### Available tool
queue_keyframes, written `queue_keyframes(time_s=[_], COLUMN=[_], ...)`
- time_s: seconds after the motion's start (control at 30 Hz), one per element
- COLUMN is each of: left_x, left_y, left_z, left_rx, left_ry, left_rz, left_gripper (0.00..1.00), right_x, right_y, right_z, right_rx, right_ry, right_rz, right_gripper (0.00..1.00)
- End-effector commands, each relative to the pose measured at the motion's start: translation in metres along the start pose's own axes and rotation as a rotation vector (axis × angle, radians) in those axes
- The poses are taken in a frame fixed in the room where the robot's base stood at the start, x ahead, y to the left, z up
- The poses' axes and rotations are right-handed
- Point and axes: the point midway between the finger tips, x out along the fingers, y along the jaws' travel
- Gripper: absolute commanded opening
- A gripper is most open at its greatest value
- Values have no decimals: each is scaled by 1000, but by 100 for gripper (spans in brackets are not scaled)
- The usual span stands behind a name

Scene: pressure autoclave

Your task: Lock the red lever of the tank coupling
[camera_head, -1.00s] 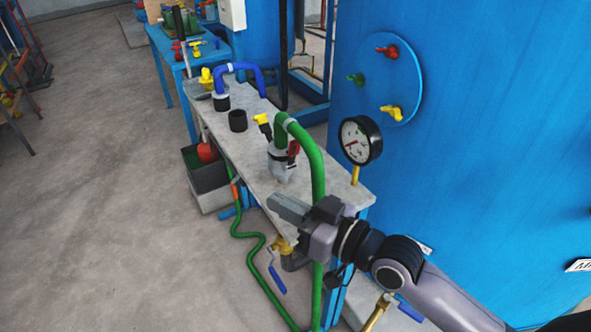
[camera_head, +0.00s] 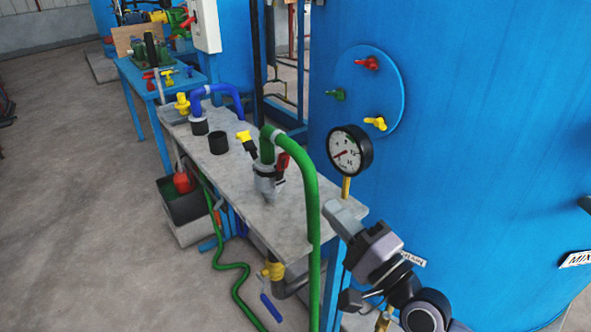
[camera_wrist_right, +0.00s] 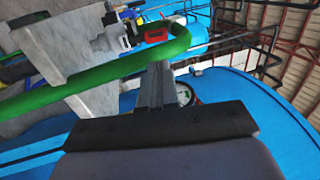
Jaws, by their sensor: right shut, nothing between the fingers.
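The tank coupling (camera_head: 265,181) is a grey metal fitting standing on the grey bench top, with a green hose (camera_head: 311,215) curving out of its top. Its red lever (camera_head: 283,163) points upward along the right side of the coupling, partly behind the hose. In the right wrist view the red lever (camera_wrist_right: 156,35) shows beyond the green hose (camera_wrist_right: 120,68). My right gripper (camera_head: 337,214) is shut and empty, to the right of and nearer than the coupling, near the bench's right end and apart from the lever. My left gripper is not in view.
A pressure gauge (camera_head: 349,151) stands between the bench (camera_head: 232,190) and the large blue tank (camera_head: 450,130), close above my right gripper. The green hose hangs between gripper and coupling. A black cup (camera_head: 219,143) and blue hose (camera_head: 217,90) are farther back.

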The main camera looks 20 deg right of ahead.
Motion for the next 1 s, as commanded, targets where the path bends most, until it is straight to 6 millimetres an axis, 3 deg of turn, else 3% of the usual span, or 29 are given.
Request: queue_keyframes(time_s=[0.6, 1.0], left_x=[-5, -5], left_y=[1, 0], left_z=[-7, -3], left_rx=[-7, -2], left_ry=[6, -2], left_rz=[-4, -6], left_gripper=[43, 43], right_x=[97, 113], right_y=[-1, 1], right_z=[1, 1], right_rx=[-2, -3], right_ry=[-2, -2], right_rz=[0, 2], right_gripper=[0, 0])
